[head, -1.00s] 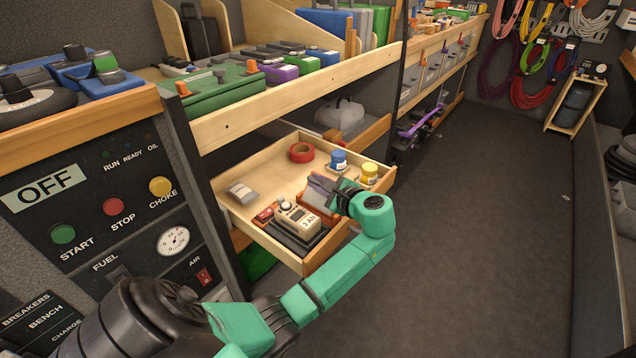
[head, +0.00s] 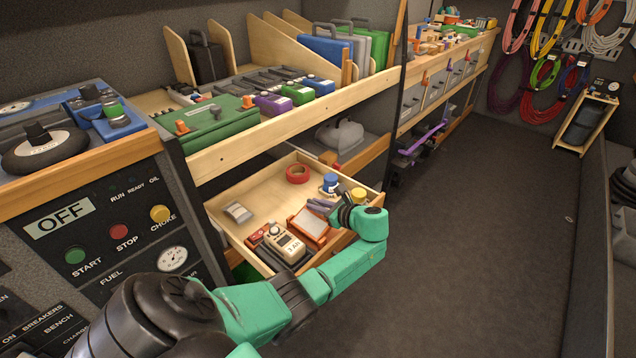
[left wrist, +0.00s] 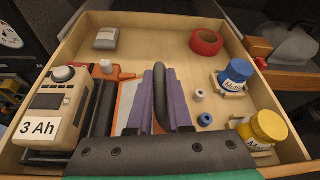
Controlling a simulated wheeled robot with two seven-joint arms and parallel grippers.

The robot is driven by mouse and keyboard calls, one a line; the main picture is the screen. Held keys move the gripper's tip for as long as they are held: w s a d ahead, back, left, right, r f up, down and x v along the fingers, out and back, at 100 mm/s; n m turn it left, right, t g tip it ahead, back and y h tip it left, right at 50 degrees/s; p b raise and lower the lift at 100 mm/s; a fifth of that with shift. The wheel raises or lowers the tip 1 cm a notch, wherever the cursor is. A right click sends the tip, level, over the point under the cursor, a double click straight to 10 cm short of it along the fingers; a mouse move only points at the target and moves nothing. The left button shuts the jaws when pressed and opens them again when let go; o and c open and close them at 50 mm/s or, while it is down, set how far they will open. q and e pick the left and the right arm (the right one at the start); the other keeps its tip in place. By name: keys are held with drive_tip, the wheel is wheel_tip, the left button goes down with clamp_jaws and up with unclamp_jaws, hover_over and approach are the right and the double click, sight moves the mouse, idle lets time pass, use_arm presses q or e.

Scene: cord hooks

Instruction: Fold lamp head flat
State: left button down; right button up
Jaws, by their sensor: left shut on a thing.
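My left gripper (head: 322,206) reaches into the drawer from the front right. Its purple-grey fingers are closed around a dark curved bar (left wrist: 163,88). The bar appears to belong to the lamp, but its joint to the panel is hidden. My right gripper is out of view.
The drawer (head: 258,188) also holds a beige 3 Ah device (head: 284,244), a red tape roll (head: 297,173), a blue-capped jar (head: 330,183), a yellow jar (head: 358,195) and a grey block (head: 238,212). Bare drawer floor lies behind the fingers. A shelf overhangs the drawer's back.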

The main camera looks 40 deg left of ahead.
use_arm(q)
drive_tip(key=shift+w+f+m+g+b, duration=0.5)
drive_tip(key=shift+w+f+m+b, duration=0.05)
drive_tip(key=shift+f+m+b, duration=0.05)
drive_tip(key=shift+w+f+m+g+b, duration=0.3)
drive_tip(key=shift+f+m+b, duration=0.1)
drive_tip(key=shift+b, duration=0.2)
drive_tip(key=shift+w+f+b, duration=0.25)
drive_tip(key=shift+w+b, duration=0.05)
drive_tip(key=shift+b, duration=0.2)
drive_tip(key=c, duration=0.8)
unclamp_jaws()
drive_tip(key=shift+c, duration=0.2)
